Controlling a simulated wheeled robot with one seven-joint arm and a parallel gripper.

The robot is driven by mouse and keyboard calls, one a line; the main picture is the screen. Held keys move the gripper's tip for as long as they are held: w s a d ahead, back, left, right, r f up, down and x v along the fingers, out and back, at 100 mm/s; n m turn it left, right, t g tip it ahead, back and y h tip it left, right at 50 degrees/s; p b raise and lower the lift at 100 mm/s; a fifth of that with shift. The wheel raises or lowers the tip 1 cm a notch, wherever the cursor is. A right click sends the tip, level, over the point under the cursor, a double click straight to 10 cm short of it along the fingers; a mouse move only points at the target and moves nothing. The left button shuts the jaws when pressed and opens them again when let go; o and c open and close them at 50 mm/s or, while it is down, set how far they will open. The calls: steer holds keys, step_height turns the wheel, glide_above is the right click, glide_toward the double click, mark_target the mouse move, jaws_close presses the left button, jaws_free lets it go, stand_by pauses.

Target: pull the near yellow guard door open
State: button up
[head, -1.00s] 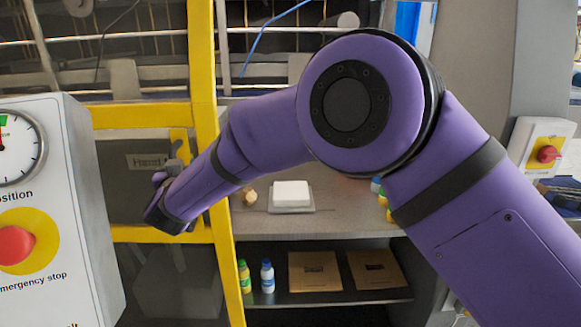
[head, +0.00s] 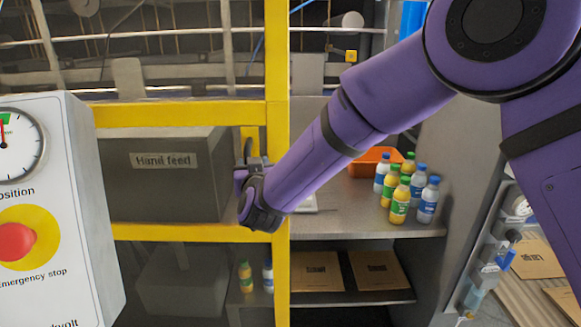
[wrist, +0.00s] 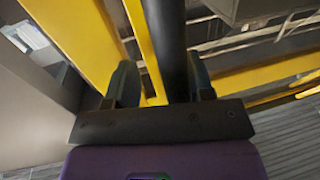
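The yellow guard door (head: 277,80) stands at the centre left in the head view, a yellow frame with a tall right post. I cannot tell its swing angle. My gripper (head: 247,178) is at the inner side of that post, by the handle area. In the wrist view, a dark upright bar (wrist: 165,45), apparently the handle, runs between my gripper's two fingers (wrist: 162,80), with yellow frame (wrist: 85,40) beside it. The bar lies near the right finger, with a gap at the left one. The fingers stand apart. The fingertips are hidden in the head view.
A control box (head: 75,200) with an emergency stop (head: 18,243) stands close at the left. Right of the post, a counter (head: 345,222) holds several bottles (head: 400,200) and an orange bin (head: 368,160). A lower shelf (head: 340,298) holds flat cartons (head: 318,272).

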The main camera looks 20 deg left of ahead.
steer(key=w+d, duration=0.2)
steer(key=d, duration=0.6)
steer(key=shift+w+d, duration=0.3)
steer(key=shift+w, duration=0.1)
steer(key=shift+s, duration=0.1)
